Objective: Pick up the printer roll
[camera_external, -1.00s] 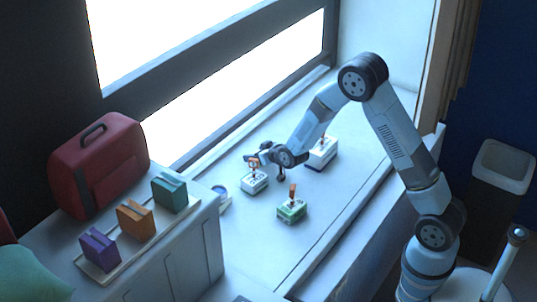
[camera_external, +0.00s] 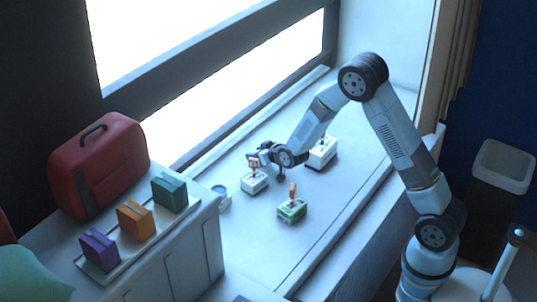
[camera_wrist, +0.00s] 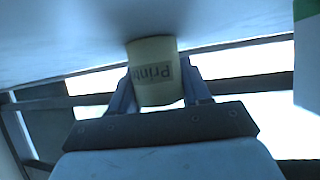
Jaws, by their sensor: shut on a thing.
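The printer roll (camera_wrist: 155,72) is a pale yellow cylinder with dark lettering that begins "Print", seen upside down in the wrist view. It sits between the two blue-grey fingers of my gripper (camera_wrist: 158,88), which is shut on it. In the external view my gripper (camera_external: 259,157) is low over the white ledge, just above and behind a small white box with a red-orange top. The roll is too small to make out clearly there. Whether it still touches the ledge I cannot tell.
On the ledge (camera_external: 255,235) stand a white box (camera_external: 255,183), another white box (camera_external: 322,155), a green box (camera_external: 291,211) and a small round white-blue item (camera_external: 221,198). A red case (camera_external: 98,165) and purple, orange and teal packs stand on the cabinet at left. The front ledge is clear.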

